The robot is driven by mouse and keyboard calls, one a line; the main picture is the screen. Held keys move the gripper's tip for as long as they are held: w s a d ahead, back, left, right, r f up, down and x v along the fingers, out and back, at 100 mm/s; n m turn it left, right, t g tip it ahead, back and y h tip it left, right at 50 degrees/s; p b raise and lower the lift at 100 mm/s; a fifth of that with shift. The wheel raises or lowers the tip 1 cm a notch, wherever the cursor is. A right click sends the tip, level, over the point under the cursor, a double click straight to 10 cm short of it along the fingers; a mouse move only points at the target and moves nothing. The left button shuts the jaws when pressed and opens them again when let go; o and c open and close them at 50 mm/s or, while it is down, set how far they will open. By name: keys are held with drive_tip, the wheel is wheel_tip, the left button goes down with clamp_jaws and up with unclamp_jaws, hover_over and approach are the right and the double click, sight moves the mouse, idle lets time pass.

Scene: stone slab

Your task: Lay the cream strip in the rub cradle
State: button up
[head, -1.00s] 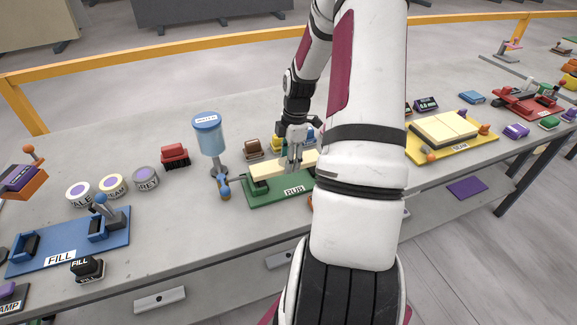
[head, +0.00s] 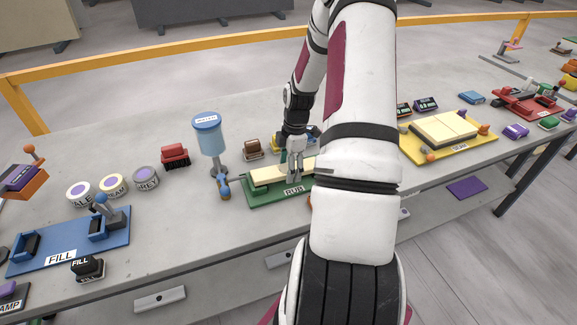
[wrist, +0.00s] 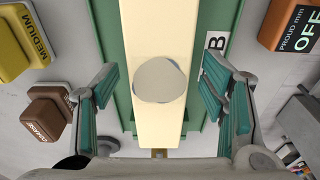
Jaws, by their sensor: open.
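The cream strip (head: 266,175) lies lengthwise in the green rub cradle (head: 262,198), which carries a RUB label. In the wrist view the strip (wrist: 158,30) runs up the picture between the green sides of the cradle (wrist: 112,40). A pale grey round patch (wrist: 160,80) with bluish edges sits on the strip's upper face. My gripper (head: 293,178) is over the strip, its fingers open with one on each side and a gap to the strip. My forearm hides the right end of the strip and cradle in the head view.
A brown block (wrist: 46,118) and a yellow MEDIUM block (wrist: 22,42) stand left of the cradle in the wrist view. An orange-brown PROUD mm block (wrist: 288,25) stands right. A blue-topped dispenser (head: 208,135) stands close to the cradle's left end.

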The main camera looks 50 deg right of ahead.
wheel_tip(320, 180, up, 12)
drive_tip(key=d, duration=0.1)
drive_tip(key=w+a+r+m+h, duration=0.1)
drive_tip(key=w+a+r+m, duration=0.1)
drive_tip(key=a+r, duration=0.6)
drive_tip(key=s+a+r+m+h, duration=0.1)
drive_tip(key=a+r+m+h, duration=0.15)
drive_tip(key=a+r, duration=0.6)
drive_tip(key=s+a+r+m+t+y, duration=0.1)
drive_tip(key=s+a+r+m+t, duration=0.1)
drive_tip(key=s+a, duration=0.4)
drive_tip(key=s+a+r+m+t+y, duration=0.1)
drive_tip(key=s+a+r+m, duration=0.3)
drive_tip(key=a, duration=0.8)
drive_tip(key=s+m+t, duration=0.1)
drive_tip(key=s, duration=0.1)
drive_tip(key=shift+s+a+t, duration=0.3)
drive_tip(key=shift+s+a, duration=0.05)
drive_tip(key=shift+s, duration=0.05)
drive_tip(key=shift+o, duration=0.4)
